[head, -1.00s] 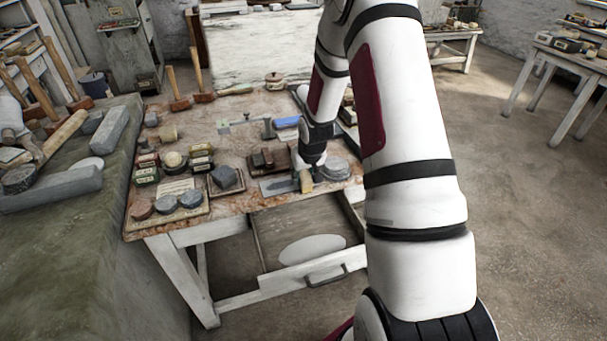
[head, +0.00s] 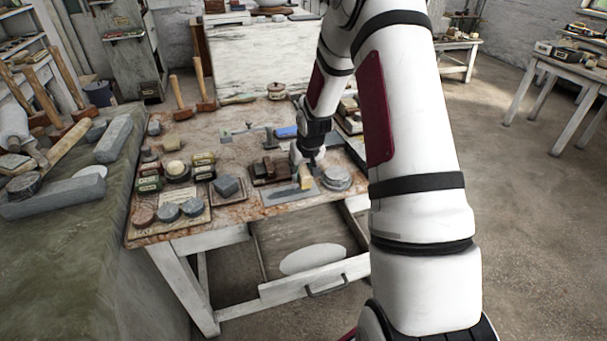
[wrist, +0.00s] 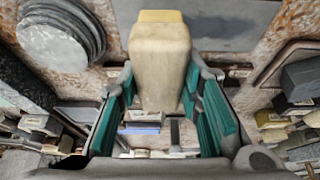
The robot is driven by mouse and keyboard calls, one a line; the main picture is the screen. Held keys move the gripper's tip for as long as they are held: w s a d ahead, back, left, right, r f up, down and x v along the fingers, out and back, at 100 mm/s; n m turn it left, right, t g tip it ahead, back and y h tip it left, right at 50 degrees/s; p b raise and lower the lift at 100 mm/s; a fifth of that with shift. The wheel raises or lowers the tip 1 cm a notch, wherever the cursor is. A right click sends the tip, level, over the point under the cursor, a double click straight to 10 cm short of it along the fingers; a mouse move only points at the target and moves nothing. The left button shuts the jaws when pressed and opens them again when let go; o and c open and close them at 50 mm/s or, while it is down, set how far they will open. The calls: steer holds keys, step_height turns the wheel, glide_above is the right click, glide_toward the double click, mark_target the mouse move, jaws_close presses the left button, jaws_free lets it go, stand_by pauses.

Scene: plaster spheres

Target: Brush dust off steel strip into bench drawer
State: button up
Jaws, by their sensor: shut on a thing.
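My gripper (wrist: 160,105) is shut on a cream block-like brush (wrist: 160,50) with a yellowish end. In the head view the brush (head: 306,183) stands upright over the grey steel strip (head: 275,197) near the bench's front edge. The strip also shows behind the brush in the wrist view (wrist: 225,25). A darker patch lies on the strip left of the brush; I cannot tell whether it is dust. I cannot tell whether the brush touches the strip. The bench drawer (head: 330,283) is pulled open below the front edge, with a white oval inside.
A stack of grey discs (head: 337,180) stands close right of the brush. Dark blocks (head: 270,171) lie behind the strip. Small tins (head: 150,178) and round pieces (head: 168,212) crowd the bench's left side. A stone-topped surface (head: 50,250) borders the bench on the left.

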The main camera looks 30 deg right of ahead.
steer(key=shift+r, duration=0.15)
steer(key=shift+r+p, duration=0.8)
steer(key=shift+r, duration=1.2)
